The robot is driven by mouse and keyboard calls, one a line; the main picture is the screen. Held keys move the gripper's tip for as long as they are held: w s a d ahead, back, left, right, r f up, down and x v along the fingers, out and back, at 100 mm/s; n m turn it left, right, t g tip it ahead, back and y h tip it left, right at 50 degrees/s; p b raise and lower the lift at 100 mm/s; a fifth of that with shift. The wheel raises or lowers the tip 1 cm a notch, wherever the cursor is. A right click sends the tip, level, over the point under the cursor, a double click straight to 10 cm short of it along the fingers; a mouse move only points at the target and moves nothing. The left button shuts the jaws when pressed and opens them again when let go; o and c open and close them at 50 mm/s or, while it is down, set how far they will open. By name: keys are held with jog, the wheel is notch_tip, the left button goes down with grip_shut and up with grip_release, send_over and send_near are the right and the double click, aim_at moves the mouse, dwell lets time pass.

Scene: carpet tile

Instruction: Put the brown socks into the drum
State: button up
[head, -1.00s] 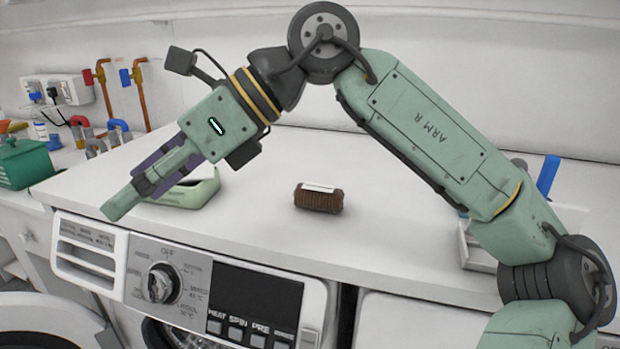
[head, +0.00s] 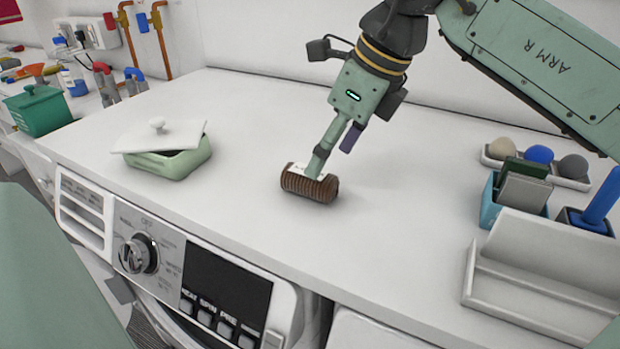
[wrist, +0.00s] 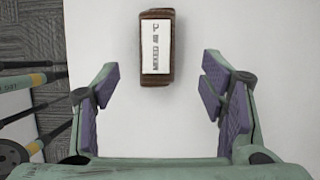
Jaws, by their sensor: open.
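The brown socks (head: 309,184) are a ribbed brown roll with a white paper label, lying on the white worktop (head: 250,120). In the wrist view the socks (wrist: 156,48) lie ahead of the fingers, centred between them, with the label facing up. My gripper (head: 335,150) is open and points down over the socks; in the head view a finger overlaps them, and I cannot tell if it touches. In the wrist view my gripper (wrist: 159,92) has its purple-padded fingers wide apart with nothing between. The drum is not visible; the washing machine (head: 90,212) shows only its upper front.
A green dish (head: 180,163) with its white lid (head: 158,136) askew stands left of the socks. A white tray (head: 535,290), a teal holder (head: 500,205) and several balls in a rack (head: 540,155) stand at right. The worktop around the socks is clear.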

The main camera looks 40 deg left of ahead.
jog(key=p+x, duration=0.1)
jog(key=x, duration=0.1)
jog(key=p+x, duration=0.1)
jog(key=x, duration=0.2)
jog(key=shift+s+f, duration=0.15)
jog(key=shift+s, duration=0.1)
jog(key=c, duration=1.3)
jog(key=shift+c, duration=0.2)
jog(key=shift+r+b, duration=0.45)
jog(key=shift+r, duration=0.2)
notch_tip(320, 180, up, 2)
jog(key=shift+r+b, duration=0.15)
jog(key=shift+b, duration=0.4)
jog(key=s+d+b, duration=0.1)
jog(key=s+d, duration=0.2)
jog(key=d, duration=0.1)
jog(key=s+d+r+b, duration=0.1)
jog(key=s+d+b, duration=0.1)
jog(key=s+d, duration=0.1)
jog(key=s+d+b, duration=0.1)
jog(key=s+d, duration=0.2)
jog(key=d, duration=0.1)
jog(key=shift+s+d+r+b, duration=0.15)
jog(key=shift+d+b, duration=0.15)
jog(key=shift+d, duration=0.1)
jog(key=shift+s+d+f+b, duration=0.3)
jog(key=shift+d+f+b, duration=0.05)
jog(key=shift+b, duration=0.15)
jog(key=shift+r, duration=0.15)
